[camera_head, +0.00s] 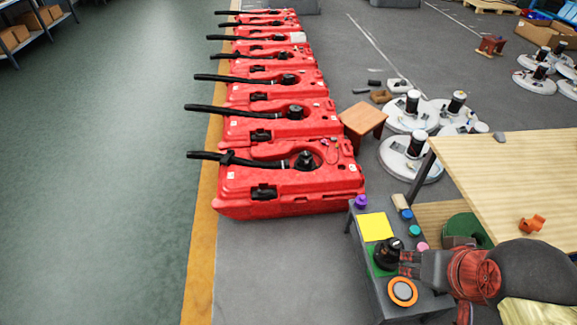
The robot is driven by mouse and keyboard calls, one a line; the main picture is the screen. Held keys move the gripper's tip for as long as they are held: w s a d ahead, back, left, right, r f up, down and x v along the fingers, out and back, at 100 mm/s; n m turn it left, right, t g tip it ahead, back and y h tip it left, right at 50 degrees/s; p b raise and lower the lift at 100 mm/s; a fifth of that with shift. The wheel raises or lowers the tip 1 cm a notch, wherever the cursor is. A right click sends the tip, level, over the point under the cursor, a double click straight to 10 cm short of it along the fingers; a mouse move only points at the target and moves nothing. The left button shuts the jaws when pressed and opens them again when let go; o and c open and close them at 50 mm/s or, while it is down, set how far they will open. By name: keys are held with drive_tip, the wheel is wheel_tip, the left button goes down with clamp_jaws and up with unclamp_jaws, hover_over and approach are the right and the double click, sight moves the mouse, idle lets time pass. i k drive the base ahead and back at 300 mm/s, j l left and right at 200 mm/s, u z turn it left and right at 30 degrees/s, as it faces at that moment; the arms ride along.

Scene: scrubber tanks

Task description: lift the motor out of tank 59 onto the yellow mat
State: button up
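Several red tanks stand in a row, most with a black hose and a black motor on top; I cannot read which is tank 59. The nearest red tank (285,194) has a black motor (305,162) seated in its top opening. The yellow mat (375,227) lies bare on a small grey table. Another dark motor-like part (388,250) stands upright on a green mat (376,268) beside it. My gripper (404,263) is at this part's right side, touching or very close to it. Whether its fingers close on the part is too small to tell.
The grey table (372,290) also holds an orange disc (403,291), a purple knob (361,202) and small coloured pieces. A wooden-topped table (510,175) stands right, with an orange part (532,223). A wooden stool (362,118) stands behind. The green floor at left is clear.

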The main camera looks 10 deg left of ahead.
sight(305, 161)
drive_tip(key=i+j+u, duration=0.1)
drive_tip(key=j, duration=0.3)
drive_tip(key=i+j, duration=0.3)
drive_tip(key=i+j+u, duration=0.15)
drive_tip(key=j, duration=0.25)
drive_tip(key=i+l+u, duration=0.1)
drive_tip(key=i, duration=0.45)
drive_tip(key=i+l, duration=0.1)
drive_tip(key=i, duration=0.45)
drive_tip(key=i+l+u, duration=0.15)
drive_tip(key=i, duration=0.4)
drive_tip(key=i+l, duration=0.15)
drive_tip(key=i, duration=0.4)
drive_tip(key=u, duration=0.05)
